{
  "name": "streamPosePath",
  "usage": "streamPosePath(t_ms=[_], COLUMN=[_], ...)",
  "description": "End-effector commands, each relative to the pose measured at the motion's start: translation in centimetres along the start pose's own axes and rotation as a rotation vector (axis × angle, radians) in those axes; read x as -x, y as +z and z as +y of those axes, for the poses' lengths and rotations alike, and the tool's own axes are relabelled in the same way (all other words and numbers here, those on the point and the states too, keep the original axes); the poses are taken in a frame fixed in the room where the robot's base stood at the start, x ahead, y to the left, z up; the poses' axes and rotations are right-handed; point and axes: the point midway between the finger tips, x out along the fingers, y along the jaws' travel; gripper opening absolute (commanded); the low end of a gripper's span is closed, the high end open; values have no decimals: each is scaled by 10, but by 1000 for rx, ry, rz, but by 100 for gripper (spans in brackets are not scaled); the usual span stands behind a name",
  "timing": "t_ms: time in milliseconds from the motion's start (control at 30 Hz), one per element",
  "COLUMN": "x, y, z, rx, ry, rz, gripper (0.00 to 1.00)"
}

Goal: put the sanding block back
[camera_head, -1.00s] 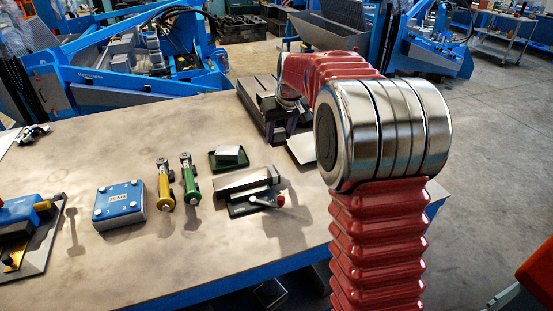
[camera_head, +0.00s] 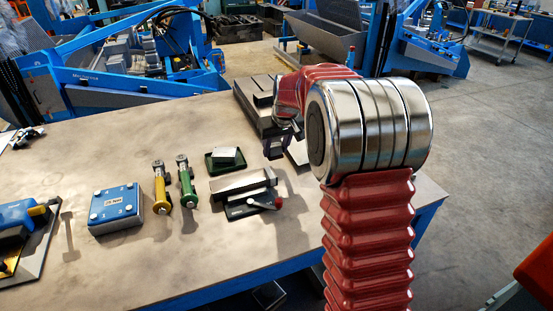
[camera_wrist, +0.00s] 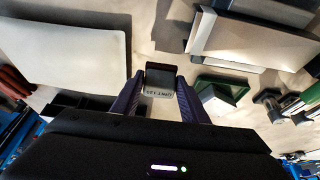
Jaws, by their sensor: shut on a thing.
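My gripper (camera_head: 279,146) hangs above the workbench, right of the green tray. In the wrist view its two purple fingers (camera_wrist: 158,92) are closed on a small block (camera_wrist: 159,78), which I take to be the sanding block. It has a dark face and a pale lettered side. In the head view the block is hard to make out between the fingers. The green tray (camera_head: 212,168) holds a pale grey block (camera_head: 224,155). The tray also shows right of my fingers in the wrist view (camera_wrist: 237,91). The held block is apart from the tray.
A grey clamp-like tool (camera_head: 245,190) with a lever stands in front of the tray. Left are green (camera_head: 187,180) and yellow (camera_head: 161,186) tools and a blue box (camera_head: 115,207). A slotted steel block (camera_head: 258,98) stands behind my gripper.

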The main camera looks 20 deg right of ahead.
Motion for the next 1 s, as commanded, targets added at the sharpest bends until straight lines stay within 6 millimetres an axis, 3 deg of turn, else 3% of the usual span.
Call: streamPosePath(t_ms=[400,733,1000], x=[-6,-38,-39], y=[3,16,16], z=[1,1,1], rx=[-1,-1,-1], ry=[0,0,1], rz=[0,1,1], gripper=[19,19,19])
